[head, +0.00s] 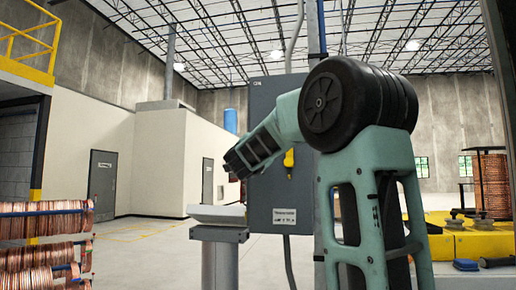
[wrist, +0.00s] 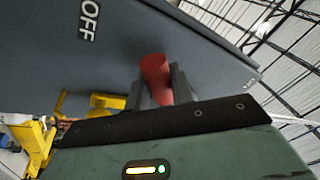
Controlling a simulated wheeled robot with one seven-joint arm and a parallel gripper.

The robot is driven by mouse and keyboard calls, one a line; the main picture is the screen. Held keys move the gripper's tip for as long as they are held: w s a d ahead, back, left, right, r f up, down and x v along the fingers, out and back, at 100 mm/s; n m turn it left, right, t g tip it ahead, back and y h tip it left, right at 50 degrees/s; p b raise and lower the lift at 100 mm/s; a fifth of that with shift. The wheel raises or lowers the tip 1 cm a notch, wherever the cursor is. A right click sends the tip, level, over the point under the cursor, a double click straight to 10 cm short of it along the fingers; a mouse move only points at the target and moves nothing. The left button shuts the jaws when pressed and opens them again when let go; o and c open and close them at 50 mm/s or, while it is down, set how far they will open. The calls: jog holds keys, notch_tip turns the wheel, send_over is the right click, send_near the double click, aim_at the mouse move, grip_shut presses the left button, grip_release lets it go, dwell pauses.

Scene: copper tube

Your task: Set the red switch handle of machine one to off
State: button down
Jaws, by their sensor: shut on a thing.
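The red switch handle (wrist: 155,66) stands out from a grey panel face in the wrist view. My gripper (wrist: 161,86) has a dark finger on each side of the handle and is shut on it. White "OFF" lettering (wrist: 88,21) is on the panel at the upper left. A smaller label (wrist: 250,85), too small to read surely, is at the panel's right edge. In the head view, the grey machine cabinet (head: 262,98) stands behind my arm. The red handle and my fingertips cannot be made out there; my arm blocks part of the cabinet.
A yellow part (head: 289,158) is on the cabinet's front. A grey pedestal with a pale slanted top (head: 216,213) stands to its left. Copper coils (head: 45,220) are at the far left, and a copper spool (head: 490,185) on a yellow base is at right. Open floor lies at left centre.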

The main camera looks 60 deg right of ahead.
jog(key=shift+s+f+n, duration=0.2)
jog(key=shift+f+n, duration=0.25)
jog(key=shift+n, duration=0.05)
jog(key=shift+d, duration=0.15)
jog(key=c, duration=1.2)
grip_release()
jog(key=shift+s, duration=0.1)
jog(key=shift+c, duration=0.2)
jog(key=p+v, duration=0.2)
jog(key=v, duration=1.5)
jog(key=shift+a+p, duration=0.25)
jog(key=shift+p, duration=0.1)
jog(key=shift+s, duration=0.15)
